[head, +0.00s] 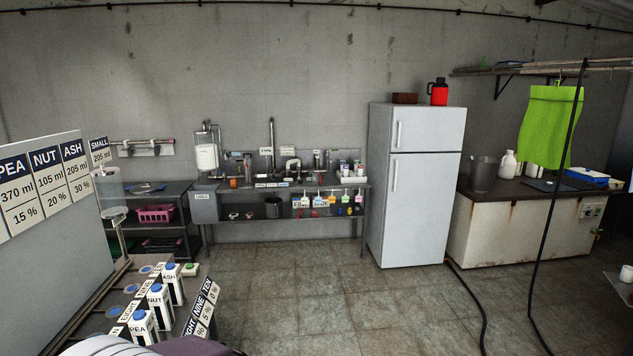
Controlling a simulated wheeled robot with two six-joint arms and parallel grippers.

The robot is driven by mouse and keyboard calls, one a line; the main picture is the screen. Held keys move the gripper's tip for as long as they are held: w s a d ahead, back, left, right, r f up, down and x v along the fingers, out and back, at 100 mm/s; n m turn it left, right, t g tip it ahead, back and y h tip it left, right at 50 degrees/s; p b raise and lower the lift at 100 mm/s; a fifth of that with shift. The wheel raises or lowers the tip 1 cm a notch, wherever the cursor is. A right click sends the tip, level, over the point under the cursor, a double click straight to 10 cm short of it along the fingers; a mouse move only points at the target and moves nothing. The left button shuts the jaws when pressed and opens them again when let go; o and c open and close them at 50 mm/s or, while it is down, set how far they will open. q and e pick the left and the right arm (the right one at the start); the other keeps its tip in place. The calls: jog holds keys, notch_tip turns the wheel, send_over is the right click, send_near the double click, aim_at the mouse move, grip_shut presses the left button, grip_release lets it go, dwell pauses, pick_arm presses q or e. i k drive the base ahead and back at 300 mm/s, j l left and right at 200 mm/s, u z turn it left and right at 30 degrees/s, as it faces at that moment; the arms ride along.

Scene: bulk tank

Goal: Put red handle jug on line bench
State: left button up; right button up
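A red jug-like vessel with a black top and black handle (439,93) stands upright on top of the white fridge. Several small white containers with coloured parts (318,201) stand on the lower shelf of the back bench (283,186); they are too small to tell whether one is a jug with a red handle. A bench (89,323) at the lower left carries cartons marked PEA, NUT and ASH; I cannot tell which bench is the line bench. Neither of my grippers shows.
The fridge (413,190) stands right of the back bench. A low white tank (510,232) with a dark top is at the right. A black hose (541,270) hangs down to the floor. The tiled floor (320,300) in the middle is clear.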

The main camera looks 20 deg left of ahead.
aim_at(332, 183)
jog(key=i+j+u, duration=0.35)
jog(key=i, duration=0.35)
jog(key=i+u, duration=0.35)
jog(key=i, duration=3.85)
